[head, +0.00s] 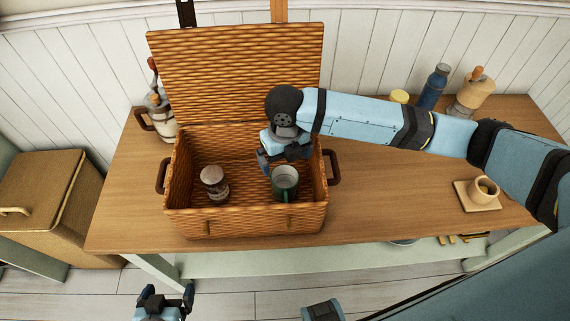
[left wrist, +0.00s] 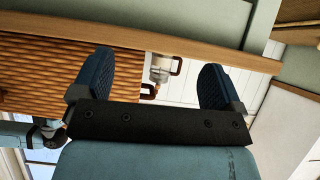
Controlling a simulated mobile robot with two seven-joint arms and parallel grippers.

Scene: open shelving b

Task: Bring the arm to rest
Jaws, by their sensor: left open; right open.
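My right arm reaches in from the right, over the table, to an open wicker basket (head: 240,220). My right gripper (head: 283,166) is open, pointing down inside the basket, just above and behind a dark green mug (head: 285,184); whether it touches the mug cannot be told. My left gripper (head: 166,297) is open and empty, low in front of the table. In the left wrist view the left gripper's fingers (left wrist: 155,82) stand wide apart, with nothing between them.
A jar (head: 214,183) stands in the basket's left part. The basket's lid (head: 238,72) is raised behind. A blue bottle (head: 433,87) and canister (head: 471,93) stand at the back right. A wooden cabinet (head: 45,205) is left.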

